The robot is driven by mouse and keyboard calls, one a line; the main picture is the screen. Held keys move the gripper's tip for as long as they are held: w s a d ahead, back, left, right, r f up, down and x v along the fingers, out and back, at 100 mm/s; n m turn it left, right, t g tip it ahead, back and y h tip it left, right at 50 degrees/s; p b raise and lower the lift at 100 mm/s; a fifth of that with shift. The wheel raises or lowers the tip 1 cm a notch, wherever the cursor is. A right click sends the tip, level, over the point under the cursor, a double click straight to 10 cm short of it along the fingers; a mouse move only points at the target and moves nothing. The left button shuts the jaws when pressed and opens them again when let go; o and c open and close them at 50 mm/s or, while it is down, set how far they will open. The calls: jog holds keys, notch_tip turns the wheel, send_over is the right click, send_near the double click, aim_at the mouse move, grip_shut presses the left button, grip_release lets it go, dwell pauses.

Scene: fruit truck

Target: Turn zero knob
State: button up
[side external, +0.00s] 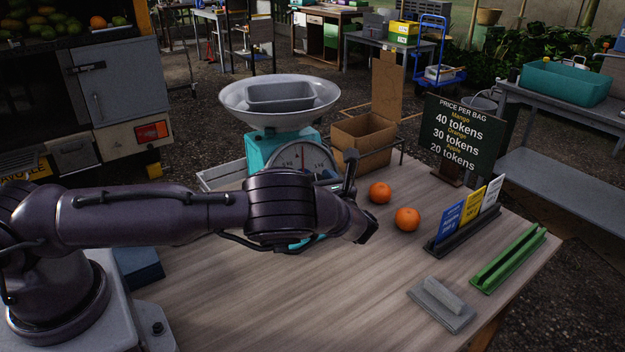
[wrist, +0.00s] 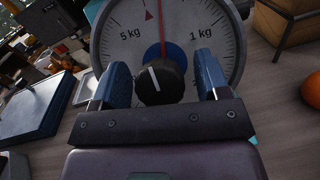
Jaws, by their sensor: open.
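The zero knob (wrist: 162,84) is black with a white pointer line and sits low on the front of the scale's round dial (wrist: 112,45). Its line leans a little left of upright. My gripper (wrist: 163,75) is open, with one blue finger on each side of the knob and a visible gap to each. The dial's red needle stands near the top, a little right of a red triangle mark. In the side view the teal scale (side external: 262,143) carries a white bowl (side external: 236,98) with a grey tray (side external: 282,97) in it. My arm hides the knob there.
Two oranges (side external: 380,192) (side external: 407,219) lie right of the scale. A cardboard box (side external: 365,140) stands behind them. A price board (side external: 462,138), a card holder (side external: 465,228) and a green rail (side external: 508,258) line the table's right side. The table's front middle is clear.

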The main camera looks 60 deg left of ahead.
jog(key=shift+a, duration=0.35)
jog(key=c, duration=0.9)
jog(key=shift+n, duration=0.3)
